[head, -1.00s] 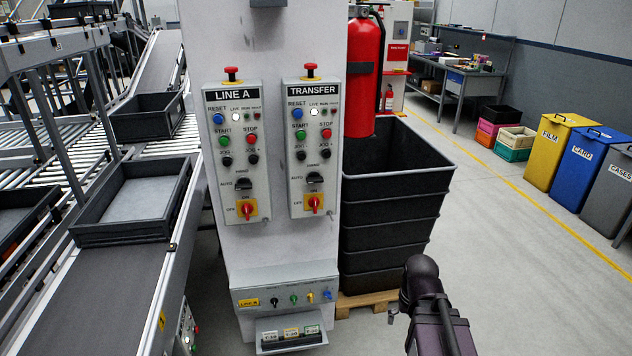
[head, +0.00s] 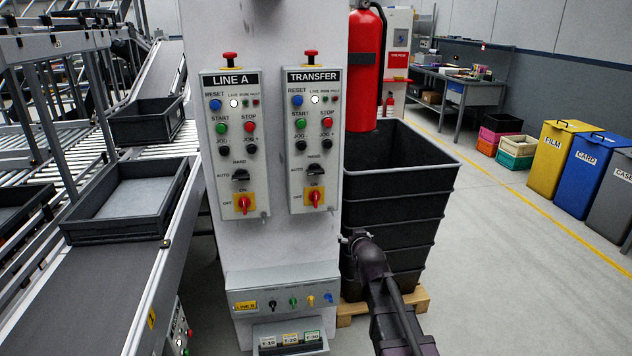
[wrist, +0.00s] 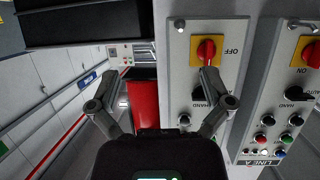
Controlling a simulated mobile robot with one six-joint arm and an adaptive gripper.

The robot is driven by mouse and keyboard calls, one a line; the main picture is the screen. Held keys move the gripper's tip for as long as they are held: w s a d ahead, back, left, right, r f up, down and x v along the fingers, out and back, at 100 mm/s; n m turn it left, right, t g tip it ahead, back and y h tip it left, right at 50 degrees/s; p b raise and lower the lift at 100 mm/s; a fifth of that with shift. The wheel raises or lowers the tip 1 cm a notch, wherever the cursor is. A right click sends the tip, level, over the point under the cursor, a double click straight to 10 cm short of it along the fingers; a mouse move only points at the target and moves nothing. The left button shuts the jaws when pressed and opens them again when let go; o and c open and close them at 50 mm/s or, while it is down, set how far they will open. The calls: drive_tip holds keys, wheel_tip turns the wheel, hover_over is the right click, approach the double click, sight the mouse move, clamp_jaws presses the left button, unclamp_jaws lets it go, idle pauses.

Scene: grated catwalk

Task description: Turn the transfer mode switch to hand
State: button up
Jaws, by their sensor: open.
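The TRANSFER panel (head: 314,140) is a grey box on the right of a white column. Its mode switch (head: 315,169) is a black knob below the HAND label, with AUTO to its left. Its exact pointing is too small to tell. In the wrist view the TRANSFER panel (wrist: 216,130) appears upside down, and one finger partly covers the mode switch area. My gripper (wrist: 160,75) is open and empty, its fingers spread before the column. In the head view my arm's end is low, right of the column, below the panel.
The similar LINE A panel (head: 234,145) is close on the left. A red-and-yellow rotary switch (head: 314,197) sits just under the mode switch. A lower key box (head: 283,290) juts out.

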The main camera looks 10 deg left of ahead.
drive_tip(key=w+a+r+t+y+b, duration=0.2)
drive_tip(key=w+a+r+t+b, duration=0.1)
drive_tip(key=a+t, duration=0.15)
drive_tip(key=n+t+y+b, duration=0.1)
drive_tip(key=t+y+b, duration=0.1)
drive_tip(key=t, duration=0.2)
approach(316, 174)
drive_tip(key=shift+s+d+f+g, duration=0.1)
drive_tip(key=shift+s+d+g, duration=0.05)
drive_tip(key=shift+s, duration=0.5)
drive_tip(key=shift+s+d+f+g, duration=0.1)
drive_tip(key=shift+s+d+f, duration=0.1)
drive_tip(key=shift+s, duration=0.4)
drive_tip(key=p+x, duration=0.5)
drive_tip(key=x, duration=0.9)
drive_tip(key=shift+d+f, duration=0.1)
drive_tip(key=c, duration=0.9)
